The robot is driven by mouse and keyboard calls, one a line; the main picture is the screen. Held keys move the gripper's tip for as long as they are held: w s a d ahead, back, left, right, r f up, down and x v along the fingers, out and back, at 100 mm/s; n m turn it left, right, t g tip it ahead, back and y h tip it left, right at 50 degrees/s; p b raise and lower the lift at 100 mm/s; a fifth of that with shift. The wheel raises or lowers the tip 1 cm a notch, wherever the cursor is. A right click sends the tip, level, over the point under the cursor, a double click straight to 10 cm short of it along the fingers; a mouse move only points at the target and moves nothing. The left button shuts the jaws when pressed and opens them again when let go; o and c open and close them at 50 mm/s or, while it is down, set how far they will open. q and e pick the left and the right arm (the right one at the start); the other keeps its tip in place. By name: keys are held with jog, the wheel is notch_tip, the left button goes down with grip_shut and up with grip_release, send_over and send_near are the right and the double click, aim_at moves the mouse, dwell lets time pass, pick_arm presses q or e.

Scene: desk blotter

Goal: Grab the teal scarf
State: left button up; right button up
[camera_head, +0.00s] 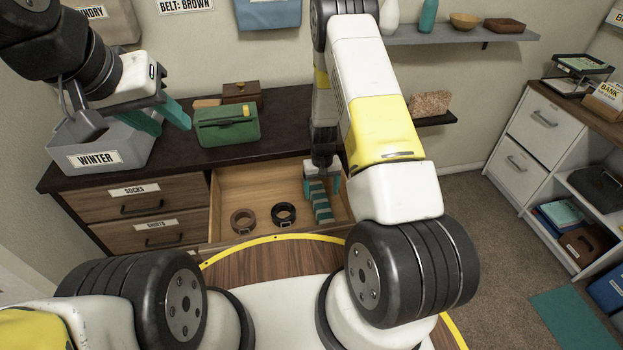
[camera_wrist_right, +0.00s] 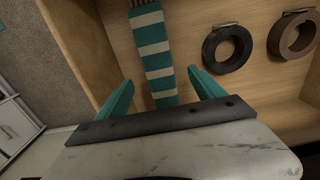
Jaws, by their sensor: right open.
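The teal scarf with pale stripes (camera_head: 321,205) lies in the open drawer, near its right side. In the right wrist view the scarf (camera_wrist_right: 153,50) runs lengthwise between the two teal fingers. My right gripper (camera_head: 322,181) is over the far end of the scarf, open, with a finger on each side and a gap to the scarf. It also shows in the right wrist view (camera_wrist_right: 161,78). My left gripper (camera_head: 171,128) is open and empty, above the dresser top between the grey WINTER bin and the green box.
A brown coiled belt (camera_head: 243,221) and a black coiled belt (camera_head: 284,215) lie in the drawer (camera_head: 262,186) left of the scarf. The grey WINTER bin (camera_head: 130,143) and green box (camera_head: 226,131) stand on the dresser.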

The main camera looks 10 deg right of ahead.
aim_at(322, 203)
notch_tip(322, 203, down, 7)
jog(key=shift+d+f, duration=0.1)
jog(key=shift+f, duration=0.05)
jog(key=shift+c, duration=0.5)
jog(key=c, duration=1.4)
